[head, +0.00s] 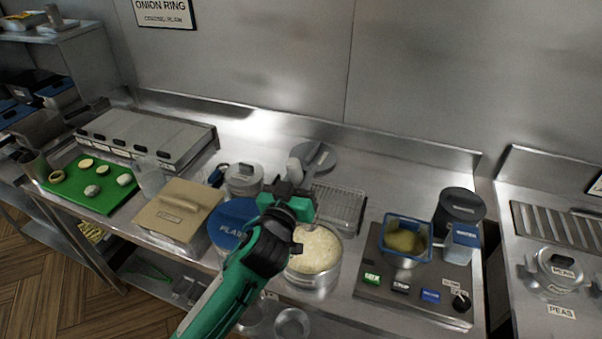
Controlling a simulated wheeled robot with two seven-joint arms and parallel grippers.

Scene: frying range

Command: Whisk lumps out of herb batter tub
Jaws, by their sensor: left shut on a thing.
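My left gripper (289,200) reaches in over the counter and is shut on a grey upright handle (295,169), which looks like the whisk's. Its lower end is hidden by my gripper and arm. Just below and right of the gripper stands an open round metal tub (314,281) of pale, lumpy-looking batter (318,248). I cannot tell whether the held tool touches the batter. No herb label on this tub is readable. My right gripper is not in view.
A blue lid marked PLAIN (236,222) and a tan lidded box (178,215) stand left. A wire rack (340,207) lies behind the tub. Right are a blue-rimmed container (427,254) of yellow-green contents on a button panel (440,309), a WATER container (461,244) and a dark pot (460,203).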

